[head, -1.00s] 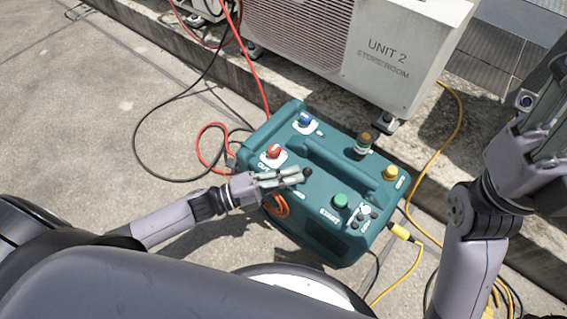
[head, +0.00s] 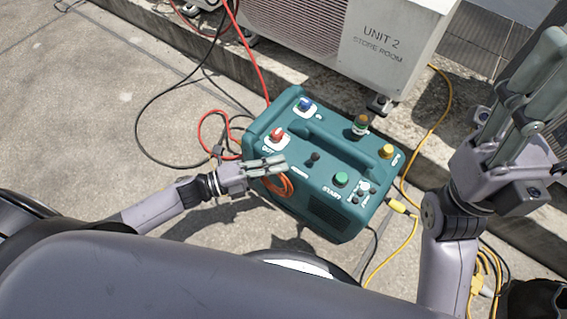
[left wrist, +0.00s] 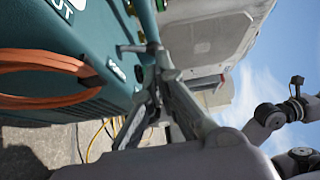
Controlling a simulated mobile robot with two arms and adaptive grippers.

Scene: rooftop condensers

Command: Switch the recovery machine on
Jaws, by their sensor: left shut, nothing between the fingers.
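The teal recovery machine (head: 330,212) stands on the ground in the middle of the head view. Its top carries a small black toggle (head: 315,157), a green button (head: 341,180) by the word START, a red knob (head: 277,135), a blue knob (head: 304,104) and a yellow knob (head: 385,152). My left gripper (head: 278,164) is shut and empty over the machine's near left edge, left of the toggle and apart from it. In the left wrist view its fingers (left wrist: 148,62) come together beside the teal case (left wrist: 95,35). My right gripper (head: 530,90) is raised at the right, away from the machine; its finger gap is unclear.
A condenser unit (head: 395,45) marked UNIT 2 stands on a concrete ledge behind the machine. Red and black hoses (head: 205,125) lie at the left. A yellow cable (head: 445,110) runs at the right. An orange coil (head: 283,186) hangs at the machine's near side.

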